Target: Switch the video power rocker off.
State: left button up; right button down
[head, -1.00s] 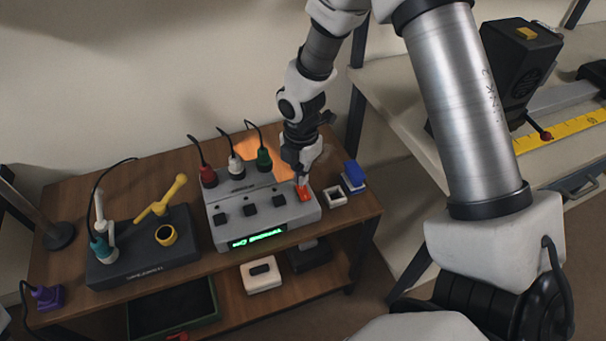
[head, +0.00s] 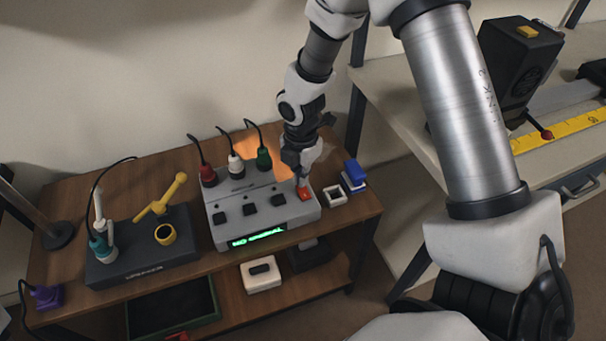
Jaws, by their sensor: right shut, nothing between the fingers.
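The red rocker (head: 304,194) is at the right end of the top of a grey box (head: 224,222) on the wooden bench. The box has several black square knobs and a lit green display (head: 256,238) on its front; its text seems to read "NO SIGNAL". My right gripper (head: 301,180) is shut and empty, pointing down with its tips at the rocker. Whether the tips touch it, I cannot tell. My left gripper is not in view.
Red, white and green plugs (head: 236,164) with cables stand at the box's back. A white square frame (head: 335,196) and a blue block (head: 354,173) lie to its right. A dark soldering-style stand (head: 140,262) is to its left.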

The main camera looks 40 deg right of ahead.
jog(key=shift+f+b, duration=0.3)
jog(key=shift+f, duration=0.45)
notch_tip(320, 180, up, 7)
jog(key=p, duration=0.8)
jog(key=shift+r, duration=0.1)
dwell(0.4)
